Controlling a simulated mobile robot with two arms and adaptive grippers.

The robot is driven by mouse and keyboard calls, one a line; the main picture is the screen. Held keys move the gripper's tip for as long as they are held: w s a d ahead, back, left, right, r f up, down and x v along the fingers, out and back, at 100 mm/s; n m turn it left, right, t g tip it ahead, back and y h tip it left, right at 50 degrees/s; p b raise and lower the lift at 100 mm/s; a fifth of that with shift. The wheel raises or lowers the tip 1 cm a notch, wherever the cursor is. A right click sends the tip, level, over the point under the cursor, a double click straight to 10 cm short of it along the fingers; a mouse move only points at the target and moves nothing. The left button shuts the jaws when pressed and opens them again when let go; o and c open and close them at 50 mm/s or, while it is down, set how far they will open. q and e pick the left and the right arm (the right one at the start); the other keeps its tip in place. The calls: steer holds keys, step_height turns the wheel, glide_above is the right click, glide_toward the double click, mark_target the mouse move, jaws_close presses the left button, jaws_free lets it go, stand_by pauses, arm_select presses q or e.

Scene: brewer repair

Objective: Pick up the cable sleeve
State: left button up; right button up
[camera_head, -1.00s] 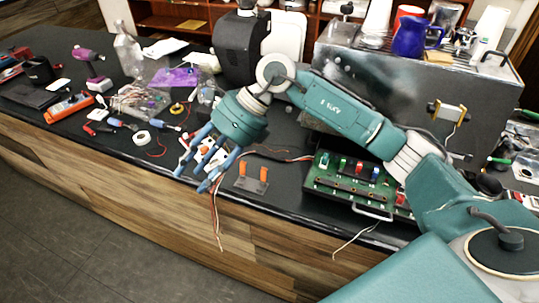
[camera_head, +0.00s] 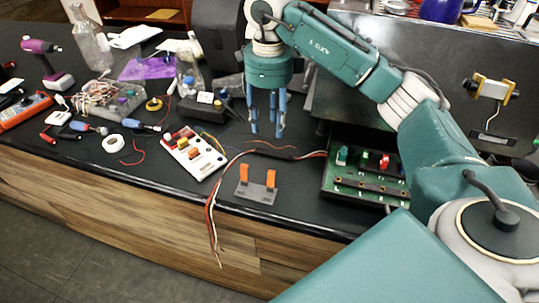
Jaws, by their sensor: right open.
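A cable with red, white and dark wires runs across the black counter, and a dark cable sleeve (camera_head: 277,153) appears to cover its middle part. Loose wire ends (camera_head: 212,225) hang over the counter's front edge. My right gripper (camera_head: 267,132) points down with its blue fingers apart and empty. Its tips show just above the sleeve in the picture; I cannot tell the exact height. My left gripper is not in view.
A grey holder with two orange clips (camera_head: 257,186) stands in front of the cable. A green circuit board (camera_head: 370,180) is at the right, below the metal brewer housing (camera_head: 440,70). A white panel with coloured switches (camera_head: 193,152) lies at the left.

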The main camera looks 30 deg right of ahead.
mark_target(269, 153)
step_height(269, 153, down, 4)
steer(key=shift+p, duration=0.45)
steer(key=shift+f, duration=0.3)
step_height(269, 153, down, 5)
steer(key=shift+p, duration=1.2)
steer(key=shift+d+f, duration=0.1)
steer(key=shift+f, duration=0.15)
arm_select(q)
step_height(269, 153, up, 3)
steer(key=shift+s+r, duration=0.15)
arm_select(e)
steer(key=shift+f, duration=0.1)
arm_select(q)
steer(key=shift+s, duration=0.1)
arm_select(e)
steer(key=shift+w, duration=0.1)
steer(key=shift+c, duration=0.5)
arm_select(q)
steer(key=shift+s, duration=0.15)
arm_select(e)
jaws_close()
